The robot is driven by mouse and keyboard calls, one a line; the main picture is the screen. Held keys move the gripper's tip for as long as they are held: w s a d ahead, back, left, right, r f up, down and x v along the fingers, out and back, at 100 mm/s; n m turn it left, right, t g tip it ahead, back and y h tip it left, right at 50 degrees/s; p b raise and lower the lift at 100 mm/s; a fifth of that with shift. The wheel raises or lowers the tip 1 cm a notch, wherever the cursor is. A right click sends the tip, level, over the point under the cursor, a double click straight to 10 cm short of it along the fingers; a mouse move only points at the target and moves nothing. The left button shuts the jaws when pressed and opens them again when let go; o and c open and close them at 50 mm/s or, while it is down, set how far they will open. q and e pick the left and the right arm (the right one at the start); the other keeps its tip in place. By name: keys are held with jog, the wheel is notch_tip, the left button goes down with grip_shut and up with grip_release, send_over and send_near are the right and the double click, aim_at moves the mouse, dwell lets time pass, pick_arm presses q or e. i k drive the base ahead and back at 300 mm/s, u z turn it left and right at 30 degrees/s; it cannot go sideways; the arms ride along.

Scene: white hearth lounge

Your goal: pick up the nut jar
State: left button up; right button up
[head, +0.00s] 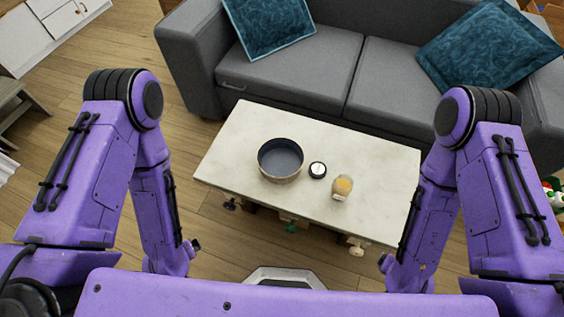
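The nut jar (342,187) appears to be the small clear jar with golden-brown contents, upright near the front edge of the white-topped low table (245,135), right of its middle. A small dark round item with a pale top (318,170) stands just left of and behind the jar, apart from it. My two arms come down on either side of the table. Neither gripper's fingers can be made out; the lower ends of both arms run down behind my own body. Nothing touches the jar.
A dark round bowl (281,160) stands left of the jar on the table. The tabletop's left and right parts are clear. A grey sofa (310,75) with teal cushions (268,22) stands behind the table. A wooden stool (15,108) is at far left.

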aim_at(343, 186)
jog(key=z, duration=2.25)
jog(key=k, duration=0.95)
jog(key=u, duration=0.7)
jog(key=i, duration=0.45)
jog(key=z, duration=0.1)
